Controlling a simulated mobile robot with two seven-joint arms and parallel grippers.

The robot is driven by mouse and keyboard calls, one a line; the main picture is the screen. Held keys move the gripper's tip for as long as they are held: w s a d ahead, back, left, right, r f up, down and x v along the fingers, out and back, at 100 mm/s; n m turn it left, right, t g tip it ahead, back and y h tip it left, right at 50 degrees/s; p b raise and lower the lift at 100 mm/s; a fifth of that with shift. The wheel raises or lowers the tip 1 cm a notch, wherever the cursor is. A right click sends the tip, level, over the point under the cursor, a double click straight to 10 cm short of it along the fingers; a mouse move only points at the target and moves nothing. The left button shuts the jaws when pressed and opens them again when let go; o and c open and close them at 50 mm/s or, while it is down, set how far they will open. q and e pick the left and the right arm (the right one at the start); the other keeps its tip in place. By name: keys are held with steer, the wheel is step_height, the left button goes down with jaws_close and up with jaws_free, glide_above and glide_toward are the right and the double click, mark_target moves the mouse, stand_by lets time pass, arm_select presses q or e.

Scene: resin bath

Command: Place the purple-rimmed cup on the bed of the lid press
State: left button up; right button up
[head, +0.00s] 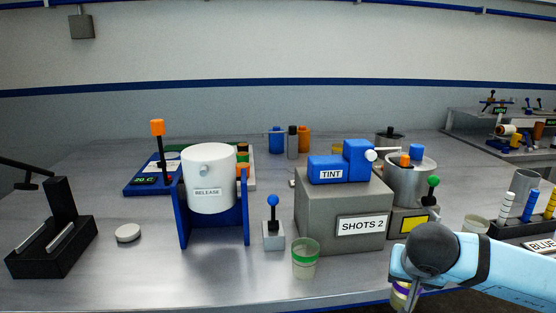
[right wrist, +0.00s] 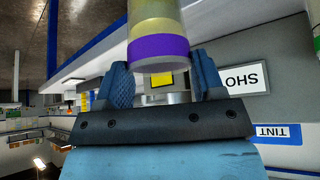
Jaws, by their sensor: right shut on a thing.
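The purple-rimmed cup (right wrist: 158,48) is between the two blue fingers of my right gripper (right wrist: 164,78) in the right wrist view. The gripper is shut on it. In the head view my right gripper is at the lower right, in front of the table's front edge, and mostly hides the cup (head: 401,292). A black device with two pale rails on its base and a lever, which looks like the lid press (head: 60,232), stands at the far left. Its bed looks empty. My left gripper is not in view.
A green-rimmed cup (head: 305,259) stands near the front edge. A white disc (head: 128,233) lies beside the black device. The white RELEASE drum (head: 210,190) in its blue stand, a small blue-knobbed lever (head: 273,228) and the grey SHOTS 2 block (head: 322,220) stand between cup and device.

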steer(key=s+a+n+y, duration=0.1)
steer(key=a+n, duration=0.1)
steer(key=s+a+r+n+y, duration=0.1)
steer(key=s+n, duration=0.1)
steer(key=shift+s+a+t, duration=0.25)
steer(key=shift+a+t, duration=0.15)
steer(key=shift+s+a+r+n+y+p, duration=0.15)
steer(key=shift+a+r+n+y+p, duration=0.05)
steer(key=shift+r+n+y+p, duration=0.25)
arm_select(q)
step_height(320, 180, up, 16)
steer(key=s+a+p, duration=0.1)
steer(key=p, duration=2.2)
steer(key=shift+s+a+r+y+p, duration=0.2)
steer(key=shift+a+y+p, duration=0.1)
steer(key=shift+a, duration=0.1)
arm_select(e)
step_height(320, 180, up, 18)
steer(key=w, duration=0.2)
steer(key=shift+w+r, duration=0.25)
steer(key=shift+w, duration=0.1)
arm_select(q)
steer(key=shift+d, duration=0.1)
arm_select(e)
steer(key=shift+d, duration=0.15)
